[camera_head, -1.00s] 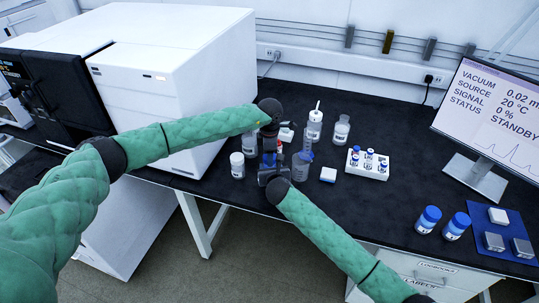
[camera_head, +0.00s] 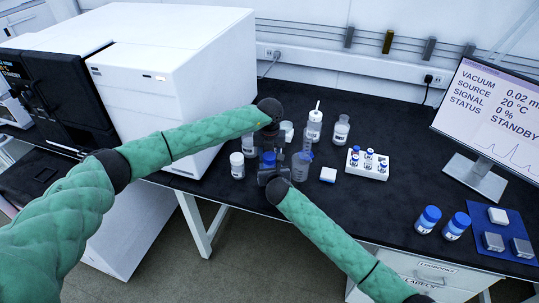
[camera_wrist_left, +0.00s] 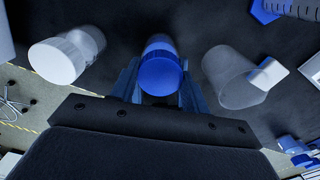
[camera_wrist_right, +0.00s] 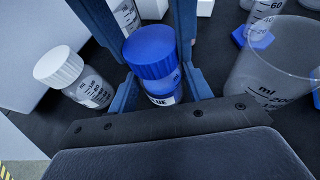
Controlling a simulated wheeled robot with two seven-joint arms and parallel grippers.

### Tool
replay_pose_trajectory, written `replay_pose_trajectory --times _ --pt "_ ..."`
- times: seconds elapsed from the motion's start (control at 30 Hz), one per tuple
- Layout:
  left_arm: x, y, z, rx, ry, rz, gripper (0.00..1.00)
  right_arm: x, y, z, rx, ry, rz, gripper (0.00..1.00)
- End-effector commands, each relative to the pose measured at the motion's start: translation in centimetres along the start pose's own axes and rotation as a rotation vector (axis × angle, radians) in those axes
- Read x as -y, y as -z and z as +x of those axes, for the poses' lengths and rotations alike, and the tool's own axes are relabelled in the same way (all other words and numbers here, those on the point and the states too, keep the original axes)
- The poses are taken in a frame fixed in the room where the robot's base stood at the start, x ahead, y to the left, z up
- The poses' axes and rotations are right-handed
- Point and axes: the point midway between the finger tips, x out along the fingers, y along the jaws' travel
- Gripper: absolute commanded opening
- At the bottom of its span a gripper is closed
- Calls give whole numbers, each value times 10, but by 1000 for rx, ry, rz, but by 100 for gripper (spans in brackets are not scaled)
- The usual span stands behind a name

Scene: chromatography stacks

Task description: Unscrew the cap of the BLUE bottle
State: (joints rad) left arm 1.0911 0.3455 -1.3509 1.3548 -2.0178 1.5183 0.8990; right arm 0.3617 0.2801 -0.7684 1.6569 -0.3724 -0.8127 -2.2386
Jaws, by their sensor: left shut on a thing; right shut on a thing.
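The blue bottle (camera_wrist_right: 163,92) stands upright with its ribbed blue cap (camera_wrist_right: 150,52) on top; the cap shows small in the head view (camera_head: 268,158). My right gripper (camera_wrist_right: 160,85) is shut on the bottle's body from the front, one blue finger on each side. My left gripper (camera_head: 268,148) comes from above and is shut on the cap; its fingers flank the cap in the left wrist view (camera_wrist_left: 159,76). The cap sits on the bottle's neck, and whether there is a gap beneath it cannot be told. The bottle's lower part is hidden by my right gripper.
A white-capped bottle (camera_head: 237,165) stands close on the left. A clear beaker (camera_head: 301,167) stands close on the right. Behind are a wash bottle (camera_head: 314,125) and another bottle (camera_head: 341,130). A vial rack (camera_head: 368,163) and white block (camera_head: 328,174) lie farther right.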

Motion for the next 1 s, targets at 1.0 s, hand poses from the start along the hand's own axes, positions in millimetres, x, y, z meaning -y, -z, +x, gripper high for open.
replay_pose_trajectory --times 1.0 --pt "-2 -3 -2 5 3 -1340 19 -2 1 -1 -1 -3 0 0"
